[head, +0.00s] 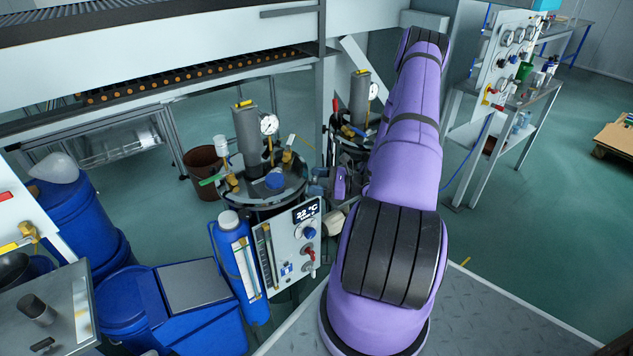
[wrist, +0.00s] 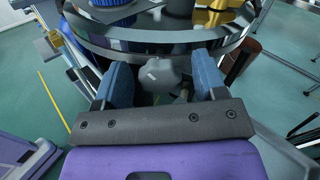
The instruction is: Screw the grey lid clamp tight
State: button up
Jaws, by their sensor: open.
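The grey lid clamp knob (wrist: 160,76) has a faceted head and sits at the near rim of the round metal lid (wrist: 150,42) in the wrist view. My gripper (wrist: 160,80) is open, with one blue finger to the left of the knob and one to its right. A gap shows on the left; I cannot tell whether the right finger touches. In the head view, my gripper (head: 318,184) is small at the right edge of the vessel lid (head: 284,196), and the knob cannot be made out.
The lid carries a tall grey cylinder (head: 246,137), a pressure gauge (head: 269,124) and a blue cap (head: 275,181). A control panel (head: 296,248) stands in front of the vessel. A second similar vessel (head: 359,100) is behind. Blue drums (head: 82,215) stand at left.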

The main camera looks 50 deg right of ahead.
jog(key=c, duration=0.9)
jog(key=m, duration=0.4)
jog(key=shift+m, duration=0.4)
jog(key=m, duration=0.4)
jog(key=shift+m, duration=0.3)
jog(key=m, duration=0.4)
jog(key=shift+w+d+f, duration=0.1)
jog(key=shift+m, duration=2.5)
